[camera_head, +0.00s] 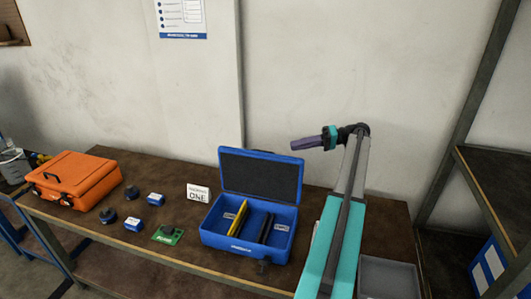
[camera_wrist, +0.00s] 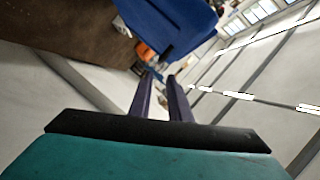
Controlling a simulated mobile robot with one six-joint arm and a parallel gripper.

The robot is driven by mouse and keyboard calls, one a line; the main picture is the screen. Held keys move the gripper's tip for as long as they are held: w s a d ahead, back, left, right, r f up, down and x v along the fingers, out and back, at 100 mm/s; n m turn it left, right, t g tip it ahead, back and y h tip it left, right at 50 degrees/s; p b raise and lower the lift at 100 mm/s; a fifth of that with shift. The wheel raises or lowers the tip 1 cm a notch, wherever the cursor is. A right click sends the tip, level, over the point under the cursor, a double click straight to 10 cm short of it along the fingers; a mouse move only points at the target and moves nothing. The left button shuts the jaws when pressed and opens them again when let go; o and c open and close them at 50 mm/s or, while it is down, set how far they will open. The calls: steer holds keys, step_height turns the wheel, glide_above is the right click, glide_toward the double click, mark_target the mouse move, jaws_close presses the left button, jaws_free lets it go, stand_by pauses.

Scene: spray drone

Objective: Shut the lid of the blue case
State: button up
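The blue case (camera_head: 247,249) stands on the brown table with its lid (camera_head: 260,174) raised nearly upright, showing a dark lining. Inside it are a yellow item (camera_head: 237,218) and a dark item (camera_head: 266,228), both standing in slots. My gripper (camera_head: 293,144) is in the air near the top right corner of the lid, pointing left, apart from it in the picture. In the wrist view its two purple fingers (camera_wrist: 160,77) are spread with nothing between them. A plain blue surface of the case (camera_wrist: 170,28) shows beyond the fingertips there.
An orange case (camera_head: 74,180) lies shut at the left of the table. A grey tray (camera_head: 388,278) is right of my arm. A wall is behind.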

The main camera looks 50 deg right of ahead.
mark_target(264, 152)
steer(key=shift+w+a, duration=0.1)
steer(key=p+x, duration=0.6)
steer(key=x, duration=0.8)
steer(key=shift+w, duration=0.1)
jaws_close()
stand_by(0.3)
